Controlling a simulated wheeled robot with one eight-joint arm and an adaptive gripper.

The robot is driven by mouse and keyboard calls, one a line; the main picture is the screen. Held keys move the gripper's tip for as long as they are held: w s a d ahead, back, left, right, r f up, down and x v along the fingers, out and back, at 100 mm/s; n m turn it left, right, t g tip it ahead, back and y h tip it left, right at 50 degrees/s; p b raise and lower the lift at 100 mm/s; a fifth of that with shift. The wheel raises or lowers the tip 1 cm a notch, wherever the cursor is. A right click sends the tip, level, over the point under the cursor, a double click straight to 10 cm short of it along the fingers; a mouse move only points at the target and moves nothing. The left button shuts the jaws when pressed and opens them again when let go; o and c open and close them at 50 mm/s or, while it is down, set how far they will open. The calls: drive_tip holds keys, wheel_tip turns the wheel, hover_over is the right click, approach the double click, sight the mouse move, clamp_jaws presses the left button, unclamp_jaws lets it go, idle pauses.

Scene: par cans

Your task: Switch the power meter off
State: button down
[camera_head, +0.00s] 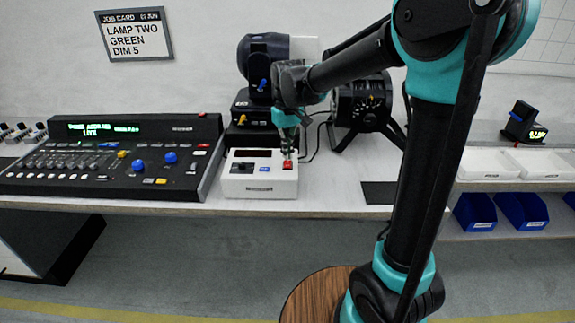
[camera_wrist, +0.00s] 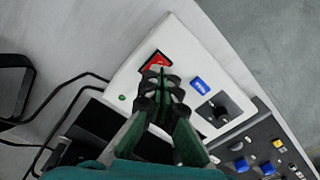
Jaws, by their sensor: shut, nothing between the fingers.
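The power meter appears to be the white box (camera_head: 233,188) on the bench, right of the lighting console.
A lighting console (camera_head: 110,160) stands close on the left. Behind the meter are a dark box (camera_head: 250,110) and a black lamp (camera_head: 362,103) with loose cables. A dark mat (camera_head: 380,194) lies to the right. White trays (camera_head: 515,163) and blue bins (camera_head: 520,208) are farther right.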

sight(288, 166)
drive_tip(key=shift+r, duration=2)
drive_tip(key=s+d+f+m+t, duration=0.2)
drive_tip(key=s+d+f+m, duration=0.1)
drive_tip(key=s+d+f, duration=0.4)
drive_tip(key=s+d+f+m+t, duration=0.2)
drive_tip(key=s+d+f, duration=0.6)
drive_tip(key=d, duration=0.6)
drive_tip(key=shift+s+m, duration=0.5)
drive_tip(key=shift+s, duration=0.65)
drive_tip(key=shift+f, duration=0.1)
